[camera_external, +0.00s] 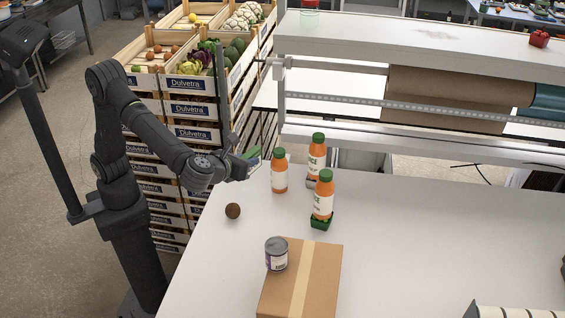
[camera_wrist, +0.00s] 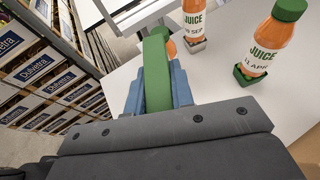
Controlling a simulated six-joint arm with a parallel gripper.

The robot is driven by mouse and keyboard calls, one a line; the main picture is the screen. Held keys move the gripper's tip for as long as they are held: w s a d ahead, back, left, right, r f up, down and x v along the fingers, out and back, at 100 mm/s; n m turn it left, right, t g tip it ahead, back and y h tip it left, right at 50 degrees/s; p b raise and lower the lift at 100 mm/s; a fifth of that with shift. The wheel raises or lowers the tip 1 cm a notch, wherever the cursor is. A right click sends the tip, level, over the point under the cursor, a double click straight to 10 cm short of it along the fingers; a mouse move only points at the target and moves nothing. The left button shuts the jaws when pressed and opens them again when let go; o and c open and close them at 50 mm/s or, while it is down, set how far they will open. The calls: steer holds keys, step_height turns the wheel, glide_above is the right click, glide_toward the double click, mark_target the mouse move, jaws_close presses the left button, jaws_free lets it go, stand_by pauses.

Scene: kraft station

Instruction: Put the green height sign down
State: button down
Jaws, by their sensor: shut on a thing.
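The green height sign (camera_external: 253,154) is held in my gripper (camera_external: 246,163) at the left edge of the white table. In the wrist view the sign (camera_wrist: 157,72) stands upright as a green strip between the two blue-grey fingers of my gripper (camera_wrist: 157,92). The fingers are shut on it. In the outside view it is above the table level, left of the nearest juice bottle (camera_external: 279,176). Its face and any marking cannot be read. The lower part of the sign is hidden by the gripper.
A juice bottle (camera_external: 323,197) stands in a green holder (camera_external: 320,222); another bottle (camera_external: 316,158) stands behind. A brown ball (camera_external: 232,211), a can (camera_external: 276,255) and a cardboard box (camera_external: 320,280) are nearer. Produce crates (camera_external: 190,110) stand beyond the left edge. The table's right is mostly clear.

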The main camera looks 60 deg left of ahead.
steer(key=s+a+r+n+g+y, duration=0.35)
steer(key=s+a+n+y, duration=0.2)
steer(key=a, duration=0.55)
step_height(320, 180, down, 10)
steer(key=shift+m+t+h, duration=0.25)
steer(key=shift+m+h, duration=0.1)
steer(key=w+a+f, duration=0.1)
steer(key=w+f, duration=0.1)
steer(key=w, duration=0.1)
steer(key=w+a+f, duration=0.2)
steer(key=w+f, duration=0.1)
steer(key=w+a+f, duration=0.1)
steer(key=w+f, duration=0.1)
steer(key=w, duration=0.2)
steer(key=shift+a+f, duration=0.2)
steer(key=shift+f, duration=0.15)
steer(key=shift+w+f, duration=0.15)
steer(key=shift+f, duration=1.9)
steer(key=shift+f, duration=0.15)
steer(key=c, duration=1.3)
jaws_free()
steer(key=shift+o, duration=0.2)
